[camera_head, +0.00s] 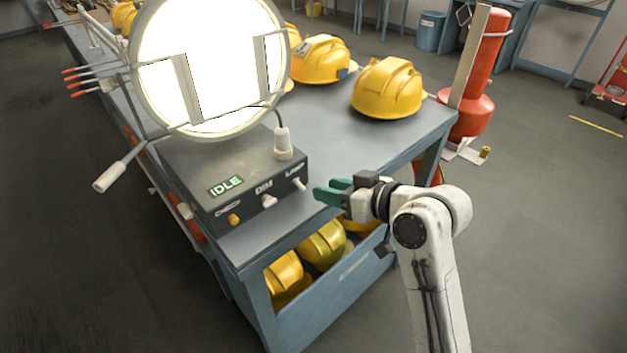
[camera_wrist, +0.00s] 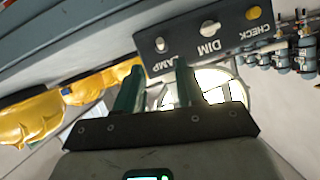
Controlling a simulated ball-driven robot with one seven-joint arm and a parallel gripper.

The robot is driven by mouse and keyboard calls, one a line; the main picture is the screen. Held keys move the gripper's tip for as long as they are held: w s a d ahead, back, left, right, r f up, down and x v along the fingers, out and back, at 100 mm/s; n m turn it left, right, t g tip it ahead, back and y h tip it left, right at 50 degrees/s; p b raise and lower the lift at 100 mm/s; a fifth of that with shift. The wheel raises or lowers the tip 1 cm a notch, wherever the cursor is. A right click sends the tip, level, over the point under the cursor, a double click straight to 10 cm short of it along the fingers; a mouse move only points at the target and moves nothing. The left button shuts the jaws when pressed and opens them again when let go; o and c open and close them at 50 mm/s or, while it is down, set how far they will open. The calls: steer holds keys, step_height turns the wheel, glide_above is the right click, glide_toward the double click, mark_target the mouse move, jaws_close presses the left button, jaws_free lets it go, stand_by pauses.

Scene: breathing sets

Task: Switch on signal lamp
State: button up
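The signal lamp (camera_head: 160,55) is a big round disc with a bright white face, above a dark grey control box (camera_head: 190,165) on the bench. The box's green display (camera_head: 225,186) reads IDLE. Its front has a yellow CHECK knob (camera_head: 234,219), a white DIM knob (camera_head: 268,201) and a white LAMP switch (camera_head: 299,184). My gripper (camera_head: 324,191) is just right of the LAMP switch, its green fingers apart and empty. In the wrist view the panel is upside down; the LAMP switch (camera_wrist: 161,45) lies ahead between the fingertips (camera_wrist: 160,70), apparently untouched.
Yellow helmets (camera_head: 388,88) stand on the blue-grey bench (camera_head: 330,135) behind the box; more helmets (camera_head: 322,244) fill the shelf below. A lever handle (camera_head: 118,168) juts out left of the box. A red cylinder (camera_head: 482,75) stands beyond the bench's right end.

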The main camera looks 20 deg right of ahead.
mark_target(301, 184)
steer(key=x, duration=0.7)
steer(key=shift+p, duration=0.3)
steer(key=shift+c, duration=0.2)
jaws_close()
